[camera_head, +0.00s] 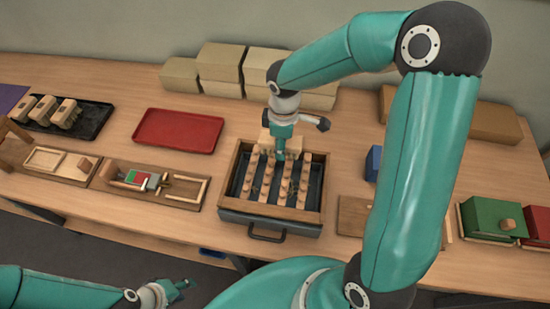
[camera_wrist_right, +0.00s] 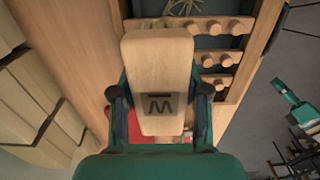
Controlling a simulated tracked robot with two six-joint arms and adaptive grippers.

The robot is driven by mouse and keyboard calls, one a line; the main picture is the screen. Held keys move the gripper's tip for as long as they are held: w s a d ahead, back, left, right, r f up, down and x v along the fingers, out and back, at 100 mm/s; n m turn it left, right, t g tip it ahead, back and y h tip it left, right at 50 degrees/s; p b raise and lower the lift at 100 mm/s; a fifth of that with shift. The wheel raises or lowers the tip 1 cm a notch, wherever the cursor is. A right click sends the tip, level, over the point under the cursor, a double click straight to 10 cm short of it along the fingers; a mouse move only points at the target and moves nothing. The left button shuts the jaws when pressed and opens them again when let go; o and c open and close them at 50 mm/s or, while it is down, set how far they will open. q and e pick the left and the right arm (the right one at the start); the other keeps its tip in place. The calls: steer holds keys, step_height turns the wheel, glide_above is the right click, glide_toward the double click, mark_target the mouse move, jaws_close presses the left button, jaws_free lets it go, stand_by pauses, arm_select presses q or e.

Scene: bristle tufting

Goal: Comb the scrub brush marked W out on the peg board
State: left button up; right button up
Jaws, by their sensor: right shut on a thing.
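The scrub brush marked W (camera_wrist_right: 158,65) is a pale wooden block with a dark W, gripped between the fingers of my right gripper (camera_wrist_right: 160,97) in the right wrist view. Some bristles show at its far end; most are hidden. In the head view my right gripper (camera_head: 280,152) is over the far end of the peg board (camera_head: 228,188), with the brush block (camera_head: 294,144) partly hidden by it. The board has rows of wooden pegs over a dark tray. I cannot tell if the bristles touch the pegs. My left gripper (camera_head: 176,289) is low at the left, away from the table top.
A red tray (camera_head: 178,130) lies left of the peg board. A dark tray (camera_head: 90,122) with several brush blocks stands further left. Wooden fixtures (camera_head: 165,185) line the front left. Cardboard boxes (camera_head: 220,62) stand behind. Green and red boxes (camera_head: 490,217) are at the right.

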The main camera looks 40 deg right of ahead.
steer(key=shift+w+r+p, duration=0.15)
steer(key=shift+r+p, duration=0.35)
steer(key=shift+r, duration=1.4)
